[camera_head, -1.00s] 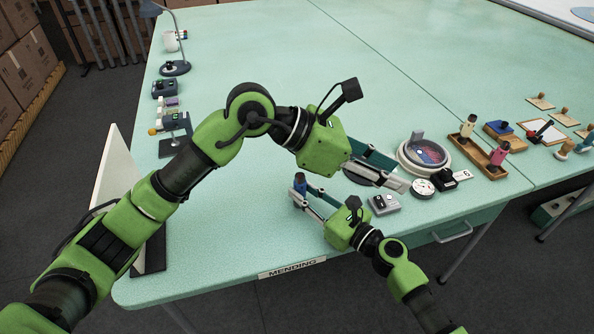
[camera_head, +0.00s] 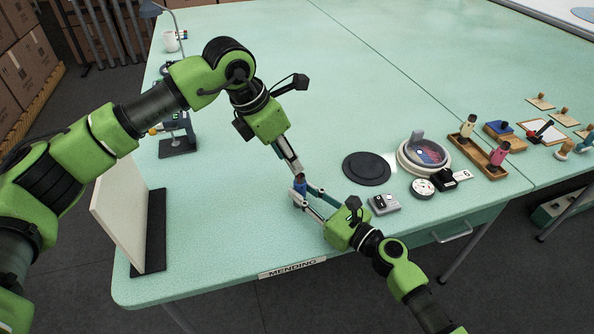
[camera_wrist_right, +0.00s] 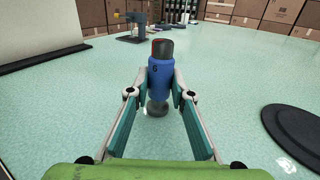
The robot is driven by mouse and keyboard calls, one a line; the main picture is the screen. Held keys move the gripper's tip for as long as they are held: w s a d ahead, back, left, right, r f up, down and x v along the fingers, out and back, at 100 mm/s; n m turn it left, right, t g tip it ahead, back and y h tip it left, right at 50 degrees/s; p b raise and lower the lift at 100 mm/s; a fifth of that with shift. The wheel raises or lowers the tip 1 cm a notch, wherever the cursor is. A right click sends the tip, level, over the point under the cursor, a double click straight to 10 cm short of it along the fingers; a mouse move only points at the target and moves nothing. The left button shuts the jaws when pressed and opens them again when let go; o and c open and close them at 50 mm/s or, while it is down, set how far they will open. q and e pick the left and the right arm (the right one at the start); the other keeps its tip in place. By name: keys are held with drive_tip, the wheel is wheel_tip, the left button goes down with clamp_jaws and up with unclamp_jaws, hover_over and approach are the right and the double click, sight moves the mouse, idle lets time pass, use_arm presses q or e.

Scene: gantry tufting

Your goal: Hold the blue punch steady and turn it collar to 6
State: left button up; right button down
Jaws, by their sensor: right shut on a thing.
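The blue punch (camera_head: 299,187) stands upright near the table's front. In the right wrist view the punch (camera_wrist_right: 160,80) has a dark collar (camera_wrist_right: 163,47) with a reddish patch, a small dark mark like a 6 on the blue below, and a grey rounded foot. My right gripper (camera_head: 304,197) is shut on the blue body from both sides, as the right wrist view (camera_wrist_right: 159,95) shows. My left gripper (camera_head: 294,164) points down at the punch's top in the head view. Its fingers show nearly edge-on, so their opening and any contact with the collar are unclear.
A dark round mat (camera_head: 367,168) lies right of the punch, with a grey box (camera_head: 383,204) and a white dial (camera_head: 423,188) nearby. A round dish (camera_head: 425,154) and wooden tray (camera_head: 473,150) stand further right. A white upright panel (camera_head: 120,205) stands left. The table's middle is clear.

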sight(299, 175)
use_arm(q)
drive_tip(key=x, duration=0.6)
drive_tip(key=shift+w+d+f, duration=0.1)
drive_tip(key=shift+d+f, duration=0.05)
drive_tip(key=shift+f, duration=0.1)
clamp_jaws()
